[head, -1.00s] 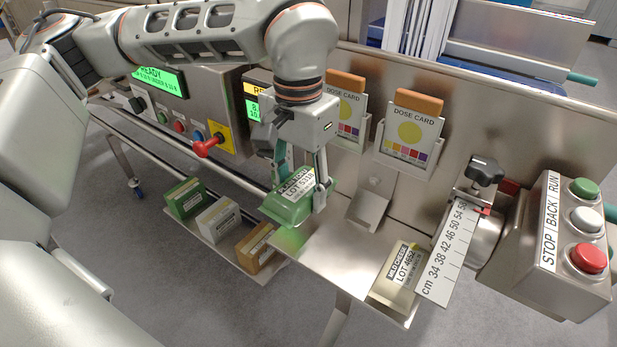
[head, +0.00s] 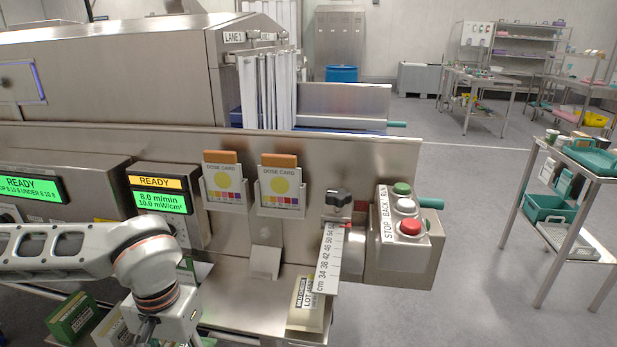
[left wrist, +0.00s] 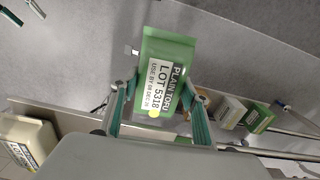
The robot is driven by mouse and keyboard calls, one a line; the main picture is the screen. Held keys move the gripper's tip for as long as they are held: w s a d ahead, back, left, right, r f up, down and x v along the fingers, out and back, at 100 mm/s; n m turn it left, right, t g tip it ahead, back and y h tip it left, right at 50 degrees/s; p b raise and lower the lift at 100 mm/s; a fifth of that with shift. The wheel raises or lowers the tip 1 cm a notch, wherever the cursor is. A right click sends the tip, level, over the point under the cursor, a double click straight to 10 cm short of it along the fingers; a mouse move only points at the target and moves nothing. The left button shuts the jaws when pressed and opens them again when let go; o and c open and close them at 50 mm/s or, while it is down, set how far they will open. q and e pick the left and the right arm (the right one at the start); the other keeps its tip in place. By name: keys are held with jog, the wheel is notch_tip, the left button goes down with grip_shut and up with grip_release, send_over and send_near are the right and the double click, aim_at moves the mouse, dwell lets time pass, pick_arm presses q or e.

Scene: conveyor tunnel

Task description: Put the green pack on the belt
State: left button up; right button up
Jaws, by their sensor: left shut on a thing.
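The green pack (left wrist: 166,65), labelled plain tofu, lot 5318, is between the fingers of my left gripper (left wrist: 162,92). The gripper is shut on it, and grey floor and part of a steel ledge show behind. In the head view my left arm comes in from the left, and its gripper end is at the lower edge, so the fingers and held pack are mostly out of sight. A blue strip, perhaps the belt (head: 345,132), shows behind the steel side panel, beyond the strip curtain. My right gripper is not in view.
The side panel (head: 350,160) stands between my arm and the tunnel, with two dose card holders on it. Another green pack (head: 72,318) sits lower left.

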pick_arm(q)
notch_tip(320, 180, down, 14)
jog(key=s, duration=0.1)
jog(key=shift+s+a+n, duration=0.25)
jog(key=shift+a+n, duration=0.15)
jog(key=shift+a, duration=0.2)
